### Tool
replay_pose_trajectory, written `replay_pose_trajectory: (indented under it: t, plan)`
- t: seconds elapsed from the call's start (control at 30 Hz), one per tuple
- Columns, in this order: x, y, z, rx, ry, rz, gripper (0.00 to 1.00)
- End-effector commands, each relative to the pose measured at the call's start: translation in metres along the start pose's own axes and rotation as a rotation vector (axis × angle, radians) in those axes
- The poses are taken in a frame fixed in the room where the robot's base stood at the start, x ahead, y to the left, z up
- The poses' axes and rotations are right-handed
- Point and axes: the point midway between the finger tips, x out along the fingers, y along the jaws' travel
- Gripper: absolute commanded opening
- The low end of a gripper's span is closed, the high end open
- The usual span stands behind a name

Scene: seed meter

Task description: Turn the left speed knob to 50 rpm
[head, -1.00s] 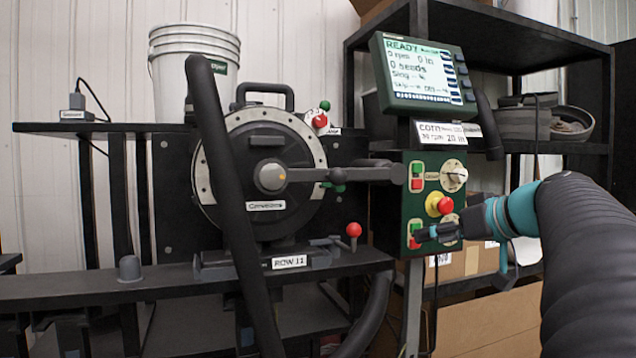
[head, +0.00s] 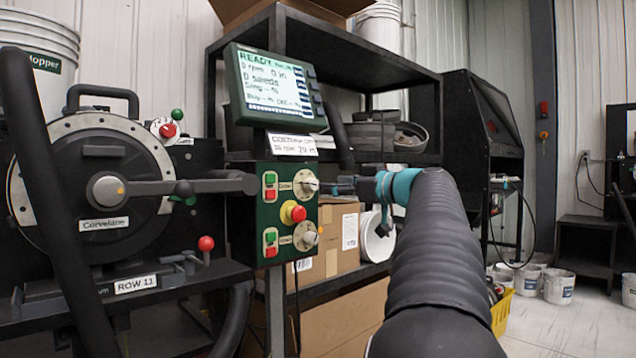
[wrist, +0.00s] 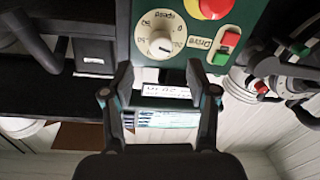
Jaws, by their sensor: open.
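A green control panel (head: 263,215) carries two dial knobs, one above the other. The upper knob (head: 306,183) and the lower knob (head: 306,236) are pale, on round cream dials. One dial knob (wrist: 161,44) shows from close up in the wrist view, with small markings around it; its pointer is hard to read. My gripper (wrist: 160,84) is open, with nothing between its fingers and the knob just beyond the tips. In the head view my gripper (head: 338,185) is level with the upper knob at its right; whether it touches is unclear.
A red mushroom button (head: 293,212) on a yellow base sits between the knobs. Green and red push buttons (head: 270,187) lie left of each dial. A screen (head: 272,87) reading READY stands above the panel. Boxes (head: 333,238) and shelving are behind my arm.

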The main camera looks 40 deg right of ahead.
Motion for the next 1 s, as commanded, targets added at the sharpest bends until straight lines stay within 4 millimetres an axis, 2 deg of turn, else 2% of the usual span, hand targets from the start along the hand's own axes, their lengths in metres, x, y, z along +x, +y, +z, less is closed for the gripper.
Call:
replay_pose_trajectory:
  t: [0.1, 0.33, 0.5, 0.77, 0.87, 1.0]
  plan:
    - [0.023, 0.000, -0.001, 0.001, 0.000, -0.004, 0.58]
    - [0.051, 0.000, -0.001, 0.000, -0.001, -0.002, 0.58]
    - [0.059, 0.000, 0.000, 0.000, -0.001, -0.001, 0.58]
    - [0.059, 0.000, 0.000, 0.000, -0.001, 0.000, 0.58]
    - [0.059, 0.000, 0.000, 0.000, -0.001, 0.000, 0.36]
    - [0.059, 0.000, 0.000, 0.000, -0.001, 0.000, 0.01]
